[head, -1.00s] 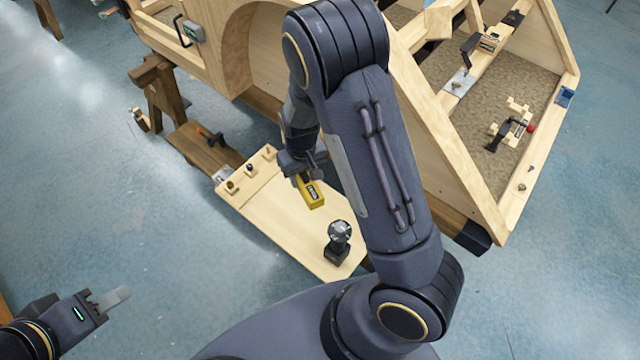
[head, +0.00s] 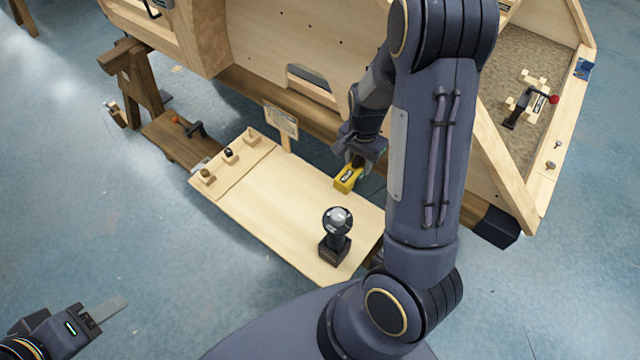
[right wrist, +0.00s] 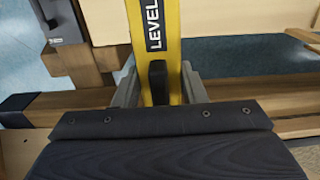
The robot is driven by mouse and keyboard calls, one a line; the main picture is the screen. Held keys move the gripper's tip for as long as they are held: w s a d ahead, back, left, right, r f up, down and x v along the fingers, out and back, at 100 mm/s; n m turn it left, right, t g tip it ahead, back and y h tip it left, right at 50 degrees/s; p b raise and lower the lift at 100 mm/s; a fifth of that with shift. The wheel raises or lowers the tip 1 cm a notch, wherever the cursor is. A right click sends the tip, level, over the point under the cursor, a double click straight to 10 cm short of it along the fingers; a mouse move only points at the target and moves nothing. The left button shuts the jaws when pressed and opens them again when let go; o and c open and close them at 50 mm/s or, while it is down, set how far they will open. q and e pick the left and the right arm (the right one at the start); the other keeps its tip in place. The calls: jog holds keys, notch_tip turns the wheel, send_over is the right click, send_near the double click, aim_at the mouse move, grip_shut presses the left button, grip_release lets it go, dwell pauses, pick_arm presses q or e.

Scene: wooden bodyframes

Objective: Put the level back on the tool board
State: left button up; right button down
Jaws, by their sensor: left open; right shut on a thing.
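The yellow level (head: 348,179) is in my right gripper (head: 358,155), above the far right part of a light wooden board (head: 265,205). I cannot tell for certain whether this is the tool board. In the right wrist view the level (right wrist: 155,25), with its black LEVEL label, stands lengthwise between the fingers of my right gripper (right wrist: 158,90). Its near end is hidden by the gripper body. My left gripper (head: 106,310) is open and empty over the floor at the lower left, away from the board.
A black camera-like device (head: 335,238) stands on the board's near right part. Small blocks with knobs (head: 229,155) line its left end. A small wooden sign (head: 281,120) stands at its far edge. The large wooden bodyframe (head: 300,50) rises behind.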

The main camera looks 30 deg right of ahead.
jog(key=w+a+f, duration=0.4)
jog(key=a+f, duration=0.1)
jog(key=w+a+f, duration=0.2)
jog(key=shift+w+a+f, duration=0.1)
jog(key=shift+a+f, duration=0.05)
jog(key=shift+f, duration=0.25)
notch_tip(320, 180, down, 3)
jog(key=shift+w+a+f, duration=0.1)
jog(key=shift+f, duration=0.1)
jog(key=shift+f+b, duration=0.1)
jog(key=shift+b, duration=0.25)
jog(key=c, duration=0.9)
grip_release()
